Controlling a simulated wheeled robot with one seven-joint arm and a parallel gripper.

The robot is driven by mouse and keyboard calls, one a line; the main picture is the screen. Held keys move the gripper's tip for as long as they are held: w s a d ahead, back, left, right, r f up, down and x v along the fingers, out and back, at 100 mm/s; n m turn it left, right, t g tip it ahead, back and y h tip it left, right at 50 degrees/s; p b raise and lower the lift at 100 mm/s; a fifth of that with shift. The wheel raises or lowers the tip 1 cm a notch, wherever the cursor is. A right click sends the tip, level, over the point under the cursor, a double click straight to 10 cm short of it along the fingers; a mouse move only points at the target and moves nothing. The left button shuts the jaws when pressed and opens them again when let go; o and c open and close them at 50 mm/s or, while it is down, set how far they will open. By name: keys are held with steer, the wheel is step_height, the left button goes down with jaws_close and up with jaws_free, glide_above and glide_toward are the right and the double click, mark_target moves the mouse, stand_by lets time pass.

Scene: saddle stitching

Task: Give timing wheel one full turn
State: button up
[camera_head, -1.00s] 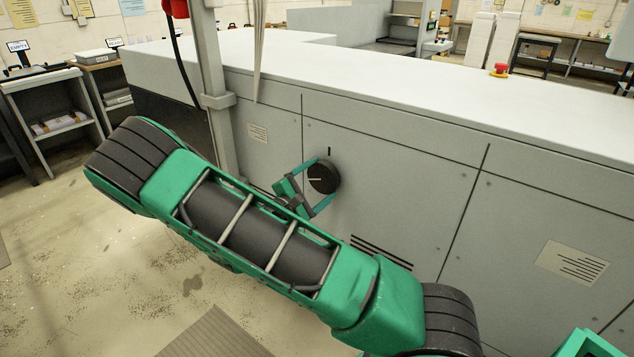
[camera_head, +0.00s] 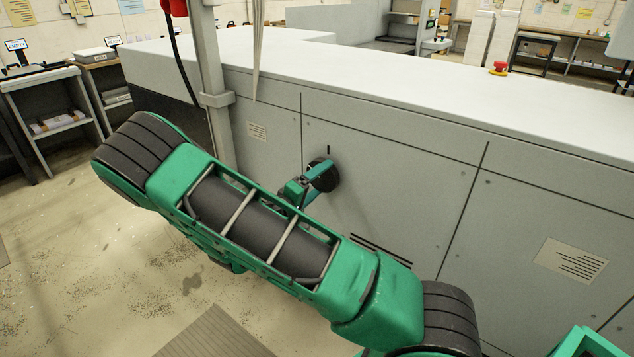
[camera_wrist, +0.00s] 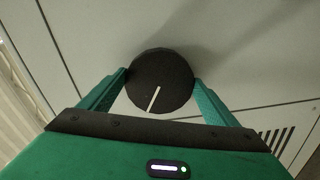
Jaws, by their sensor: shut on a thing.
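The timing wheel (camera_head: 329,176) is a round black knob on the grey side panel of the machine. A short dark mark (camera_head: 328,149) is on the panel just above it. In the wrist view the wheel (camera_wrist: 165,75) shows a pale line on its face, pointing down and slightly left in that picture. My gripper (camera_wrist: 162,84) is shut on the wheel, with one green finger on each side of its rim. In the head view my gripper (camera_head: 322,175) covers much of the wheel, and the pale line is hidden there.
The long grey machine (camera_head: 390,190) fills the middle and right. A grey post (camera_head: 217,110) stands left of the wheel. A red button (camera_head: 499,68) sits on the machine top. Shelves (camera_head: 50,110) stand at the far left. The floor in front is open.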

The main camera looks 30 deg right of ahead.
steer(key=m, duration=0.5)
steer(key=shift+w+a+f+m, duration=0.15)
steer(key=shift+f+m, duration=0.15)
steer(key=m, duration=0.5)
steer(key=shift+w+f+m, duration=0.15)
steer(key=shift+m, duration=0.15)
steer(key=o, duration=1)
steer(key=v, duration=1)
steer(key=shift+a, duration=0.4)
steer(key=shift+d, duration=0.15)
